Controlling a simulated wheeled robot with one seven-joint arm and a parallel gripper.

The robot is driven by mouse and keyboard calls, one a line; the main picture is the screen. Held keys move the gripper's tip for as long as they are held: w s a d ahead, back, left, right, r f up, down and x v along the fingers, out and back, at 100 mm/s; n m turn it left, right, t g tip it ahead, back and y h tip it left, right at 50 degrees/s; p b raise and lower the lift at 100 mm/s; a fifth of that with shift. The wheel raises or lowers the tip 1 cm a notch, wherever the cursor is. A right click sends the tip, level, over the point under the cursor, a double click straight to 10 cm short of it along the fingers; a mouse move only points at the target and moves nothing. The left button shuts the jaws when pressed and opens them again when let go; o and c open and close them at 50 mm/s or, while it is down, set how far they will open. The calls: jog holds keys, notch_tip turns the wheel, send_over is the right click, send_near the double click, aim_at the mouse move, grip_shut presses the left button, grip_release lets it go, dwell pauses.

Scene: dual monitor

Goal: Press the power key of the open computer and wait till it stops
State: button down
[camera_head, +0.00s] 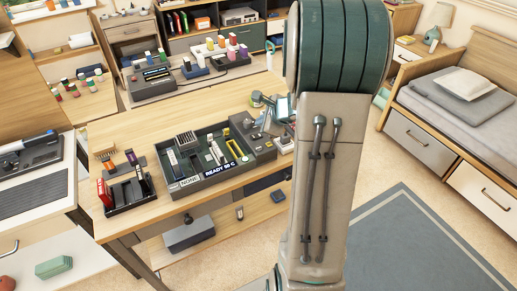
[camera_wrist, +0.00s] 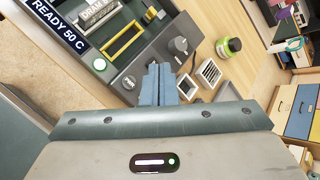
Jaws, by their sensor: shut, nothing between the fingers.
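The open computer (camera_head: 173,187) is a dark, shallow case on the wooden desk, with parts laid out inside. Its display (camera_head: 220,171) reads "READY 50 C", and the same display shows in the wrist view (camera_wrist: 60,22). In the wrist view, a round grey key (camera_wrist: 129,82) with small, unclear lettering sits on the case's dark side panel. Contact cannot be told. My arm hides part of the head view.
A dark knob (camera_wrist: 179,44) stands close beyond my fingers. A rack of cards (camera_head: 126,190) stands left of the computer. Bare desk lies behind the case.

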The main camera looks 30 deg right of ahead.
jog(key=b, duration=0.6)
send_over(261, 149)
notch_tip(261, 149, down, 7)
jog(key=shift+s, duration=0.1)
jog(key=shift+f+b, duration=0.55)
jog(key=shift+f, duration=0.15)
dwell(1.0)
jog(key=shift+f+b, duration=0.4)
jog(key=shift+b, duration=0.15)
jog(key=shift+f+b, duration=0.35)
jog(key=shift+b, duration=0.1)
dwell(0.5)
jog(key=shift+r, duration=0.1)
jog(key=shift+r+p, duration=0.55)
jog(key=shift+r, duration=0.15)
jog(key=shift+r, duration=0.1)
